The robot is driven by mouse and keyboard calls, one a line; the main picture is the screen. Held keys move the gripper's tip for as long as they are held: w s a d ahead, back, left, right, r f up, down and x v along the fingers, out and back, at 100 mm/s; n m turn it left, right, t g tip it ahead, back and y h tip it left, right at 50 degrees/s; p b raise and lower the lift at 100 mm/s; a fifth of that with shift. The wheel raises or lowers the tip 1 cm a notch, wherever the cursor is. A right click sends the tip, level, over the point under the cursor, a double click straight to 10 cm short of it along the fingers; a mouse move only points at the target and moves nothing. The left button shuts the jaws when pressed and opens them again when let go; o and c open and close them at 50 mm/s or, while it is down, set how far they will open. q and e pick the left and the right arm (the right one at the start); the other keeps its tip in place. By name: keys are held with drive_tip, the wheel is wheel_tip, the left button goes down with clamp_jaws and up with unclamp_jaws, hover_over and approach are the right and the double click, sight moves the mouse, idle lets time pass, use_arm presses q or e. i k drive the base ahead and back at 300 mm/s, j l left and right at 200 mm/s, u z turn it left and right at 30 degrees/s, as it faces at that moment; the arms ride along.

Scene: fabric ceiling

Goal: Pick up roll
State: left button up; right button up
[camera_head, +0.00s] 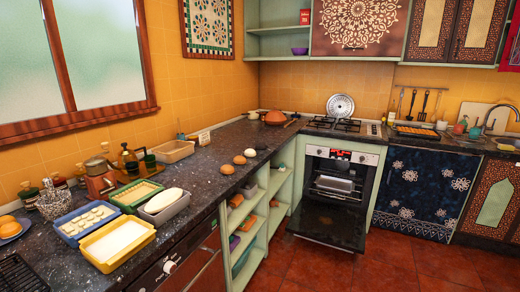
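Several small round rolls sit in a line along the dark counter (200,180) near its front edge. Neither of my grippers is in view.
Dough trays, including a yellow one (117,241) and a blue one (86,222), crowd the near counter. The oven door (328,228) hangs open over the red tiled floor (400,268). Green shelves (242,212) sit below the rolls.

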sight(226, 170)
drive_tip(key=i+l+u, duration=0.1)
drive_tip(key=i+l, duration=0.2)
drive_tip(key=i, duration=0.2)
drive_tip(key=i+l, duration=0.35)
drive_tip(key=i+j+u, duration=0.05)
drive_tip(key=i, duration=0.05)
